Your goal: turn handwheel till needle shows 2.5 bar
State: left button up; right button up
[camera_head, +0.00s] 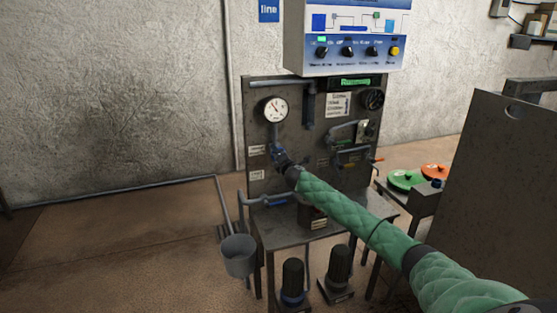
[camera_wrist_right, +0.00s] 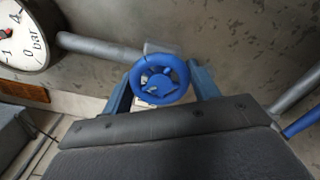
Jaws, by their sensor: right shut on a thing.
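The blue handwheel (camera_wrist_right: 160,62) faces the camera in the right wrist view. My right gripper (camera_wrist_right: 161,82) is shut on it, with one blue finger on each side of the rim. In the head view my right gripper (camera_head: 278,154) reaches the panel just below the gauge and mostly hides the wheel. The round white gauge (camera_head: 276,110) is on the panel's upper left. Its needle seems to point up and left, but the exact value is too small to read. In the right wrist view the gauge (camera_wrist_right: 27,36) is cut off by the frame edge. My left gripper is not in view.
The dark panel (camera_head: 258,190) carries pipes, labels and other fittings. A control box (camera_head: 348,58) is above it. A grey bucket (camera_head: 238,256) is at the lower left, and two dark cylinders stand under the bench. A dark partition (camera_head: 510,170) stands at right. Open floor lies left.

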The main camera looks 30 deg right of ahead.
jog(key=m+b, duration=0.1)
jog(key=m, duration=0.3)
jog(key=shift+f+m+b, duration=0.1)
jog(key=shift+m+b, duration=0.2)
jog(key=m+b, duration=0.1)
jog(key=m, duration=0.3)
jog(key=shift+m, duration=0.3)
jog(key=m+b, duration=0.1)
jog(key=m, duration=0.2)
jog(key=shift+m, duration=0.3)
jog(key=m, duration=0.3)
jog(key=shift+m, duration=0.3)
jog(key=m, duration=0.3)
jog(key=shift+b, duration=0.3)
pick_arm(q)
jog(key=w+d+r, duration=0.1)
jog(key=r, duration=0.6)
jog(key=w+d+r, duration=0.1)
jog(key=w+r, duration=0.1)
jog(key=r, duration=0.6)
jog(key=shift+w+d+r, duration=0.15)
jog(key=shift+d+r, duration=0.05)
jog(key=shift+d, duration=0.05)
pick_arm(e)
jog(key=shift+m, duration=0.9)
jog(key=o, duration=1)
jog(key=shift+d, duration=0.1)
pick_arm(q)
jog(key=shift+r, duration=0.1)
